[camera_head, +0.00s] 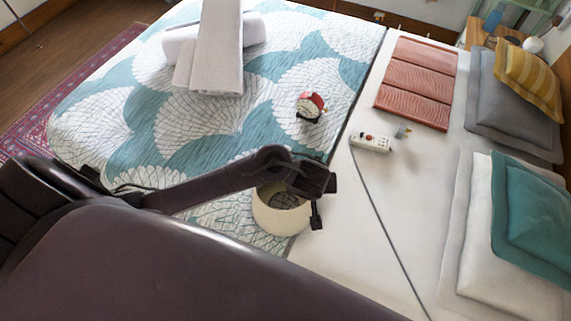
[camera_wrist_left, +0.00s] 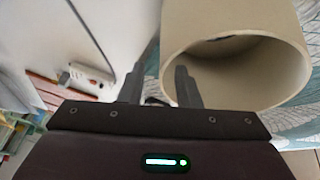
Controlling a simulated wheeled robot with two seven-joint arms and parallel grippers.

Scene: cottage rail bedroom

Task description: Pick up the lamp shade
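The lamp shade (camera_head: 268,218) is a cream, open-ended cylinder on the bed, near the edge of the patterned cover. In the left wrist view the shade (camera_wrist_left: 235,85) fills the upper right, with its round opening facing the camera. My left gripper (camera_head: 310,205) is at the shade's right rim. In the wrist view its fingers (camera_wrist_left: 168,62) are apart. One finger is outside the shade and the other overlaps the opening, with the near wall seeming to lie between them. I cannot tell whether either touches it. My right gripper is not in view.
A thin dark line (camera_head: 385,225) crosses the white sheet. Pillows (camera_head: 515,230) line the right.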

